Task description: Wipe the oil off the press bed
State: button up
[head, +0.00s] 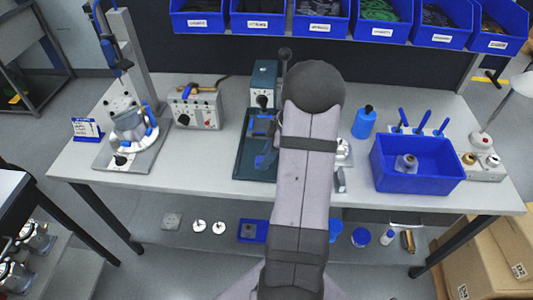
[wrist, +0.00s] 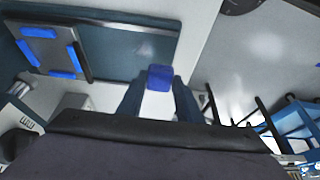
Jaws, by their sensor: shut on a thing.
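The press bed (head: 244,158) is a dark teal plate with a raised edge, in front of the teal press (head: 263,82) on the bench. I cannot tell whether the pad touches the bed. My arm hides part of the bed in the head view.
A grey plate with blue strips (wrist: 47,50) lies on the bed. A grey control box (head: 196,108) stands left of the press. To the right are a blue bottle (head: 364,122) and a blue bin (head: 417,178). Blue parts bins (head: 320,25) hang above the bench's back.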

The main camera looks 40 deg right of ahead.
notch_tip(320, 180, down, 3)
jog(key=shift+f+b, duration=0.2)
jog(key=shift+b, duration=0.5)
jog(key=shift+f, duration=0.65)
jog(key=shift+w+d+r+p, duration=0.3)
jog(key=shift+w+d+r, duration=0.05)
jog(key=shift+c, duration=0.4)
jog(key=shift+w+d+f+p, duration=0.15)
jog(key=shift+w+d+p, duration=0.2)
jog(key=shift+w+d, duration=0.2)
jog(key=shift+w+d+p, duration=0.35)
jog(key=shift+w+d, duration=0.15)
jog(key=shift+r+p, duration=0.2)
jog(key=shift+p, duration=0.25)
jog(key=shift+s+a+f+b, duration=0.2)
jog(key=shift+f+b, duration=0.2)
jog(key=shift+f, duration=0.05)
jog(key=shift+s+a+r+b, duration=0.1)
jog(key=shift+s+a+b, duration=0.65)
jog(key=shift+s+a, duration=0.35)
jog(key=shift+s+a+r, duration=0.1)
jog(key=shift+r, duration=0.2)
jog(key=shift+r+p, duration=1.8)
jog(key=shift+r, duration=2.1)
